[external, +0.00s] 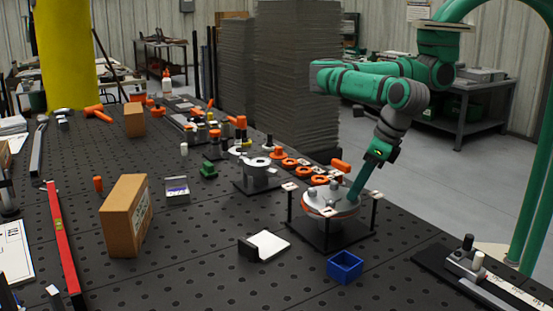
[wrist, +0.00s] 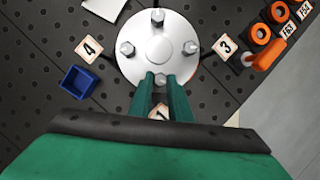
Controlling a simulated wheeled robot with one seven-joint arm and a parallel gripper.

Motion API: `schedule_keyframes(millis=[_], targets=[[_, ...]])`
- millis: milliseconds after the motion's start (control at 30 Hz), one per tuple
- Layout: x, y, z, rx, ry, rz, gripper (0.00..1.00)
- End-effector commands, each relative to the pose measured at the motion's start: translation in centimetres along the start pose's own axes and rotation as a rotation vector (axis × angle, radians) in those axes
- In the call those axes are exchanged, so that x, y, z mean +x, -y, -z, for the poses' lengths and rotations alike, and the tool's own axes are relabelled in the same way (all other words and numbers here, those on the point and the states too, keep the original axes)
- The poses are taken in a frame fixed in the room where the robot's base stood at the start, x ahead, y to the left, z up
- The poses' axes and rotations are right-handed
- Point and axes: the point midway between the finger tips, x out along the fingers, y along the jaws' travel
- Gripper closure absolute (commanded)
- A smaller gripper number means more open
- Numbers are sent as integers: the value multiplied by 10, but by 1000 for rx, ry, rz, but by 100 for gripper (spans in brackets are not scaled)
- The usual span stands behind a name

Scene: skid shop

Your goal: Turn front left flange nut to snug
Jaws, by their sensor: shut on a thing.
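The round silver flange (wrist: 158,62) shows from above in the wrist view, with hex nuts on studs at its far (wrist: 157,15), left (wrist: 126,48) and right (wrist: 190,48) sides. My gripper (wrist: 161,77) reaches over the near edge, its two green fingers close together. The nut there is hidden between the fingertips, and they are shut on it. In the external view the flange (external: 322,203) lies on a black stand (external: 328,238), with my gripper (external: 351,203) pointing down at its right side. I cannot tell how tight the nut is.
Number tags 4 (wrist: 88,48) and 3 (wrist: 226,47) stand around the flange; another is partly hidden behind my fingers. A blue bin (external: 345,267) is close by. Orange rings (external: 290,163) and a second flange stand (external: 257,178) are behind. A cardboard box (external: 126,216) stands left.

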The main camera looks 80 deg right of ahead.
Motion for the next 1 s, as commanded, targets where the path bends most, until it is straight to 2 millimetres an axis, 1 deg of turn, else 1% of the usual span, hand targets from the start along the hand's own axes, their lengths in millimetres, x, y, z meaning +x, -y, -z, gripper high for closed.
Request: schedule_keyframes(millis=[100,700,1000], targets=[[-1,-2,2,100,-3,42,100],[-1,-8,-2,626,-1,257,100],[-1,-9,-3,843,-2,347,100]])
